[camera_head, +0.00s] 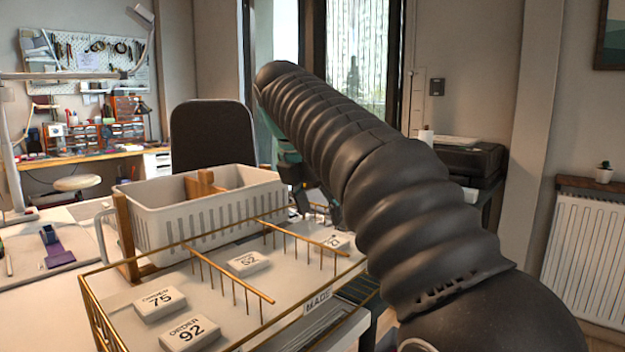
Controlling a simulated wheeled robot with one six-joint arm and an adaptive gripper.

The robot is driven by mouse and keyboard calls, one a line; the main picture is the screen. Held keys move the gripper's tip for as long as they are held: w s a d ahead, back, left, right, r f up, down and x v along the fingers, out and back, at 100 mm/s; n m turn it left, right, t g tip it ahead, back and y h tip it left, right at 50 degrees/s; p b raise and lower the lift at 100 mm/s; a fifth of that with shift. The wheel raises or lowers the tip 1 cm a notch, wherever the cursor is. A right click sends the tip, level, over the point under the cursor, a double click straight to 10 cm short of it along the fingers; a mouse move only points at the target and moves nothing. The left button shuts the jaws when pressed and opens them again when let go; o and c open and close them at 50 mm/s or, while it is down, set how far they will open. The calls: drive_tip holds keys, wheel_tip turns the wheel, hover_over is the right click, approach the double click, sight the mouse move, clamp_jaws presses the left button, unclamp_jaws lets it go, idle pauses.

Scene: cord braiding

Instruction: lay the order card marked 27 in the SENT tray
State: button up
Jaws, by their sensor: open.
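No card can be clearly read as 27. A white card (336,242) lies at the far right of a brass wire tray (206,239) labelled MADE; its number is too small and partly covered to read surely. Cards marked 52 (248,263), 75 (159,303) and 92 (190,334) lie in the same tray. My gripper (318,207) is partly hidden behind my dark ribbed arm, over the far right of the tray near the unread card. It is open. No tray marked SENT is visible.
A white slotted basket (205,213) with a wooden handle stands behind the MADE tray. Upright wire dividers split that tray. A purple-and-blue tool (57,247) lies on the white table at left. A dark chair (212,138) stands behind.

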drive_tip(key=shift+v, duration=2.55)
drive_tip(key=s+d+f+m+y, duration=0.2)
drive_tip(key=s+d+f+m, duration=0.8)
drive_tip(key=d+m, duration=0.4)
drive_tip(key=s+d+f+m+t, duration=0.1)
drive_tip(key=s+d+f+m, duration=0.1)
drive_tip(key=s+f+m, duration=0.5)
drive_tip(key=s+d+f+m+t, duration=0.1)
drive_tip(key=s+d+f+m, duration=0.2)
drive_tip(key=s+f+m, duration=0.4)
wheel_tip(320, 180, down, 5)
drive_tip(key=shift+s+d+r+y, duration=0.1)
drive_tip(key=shift+s+d+y, duration=0.1)
drive_tip(key=shift+s+y, duration=0.15)
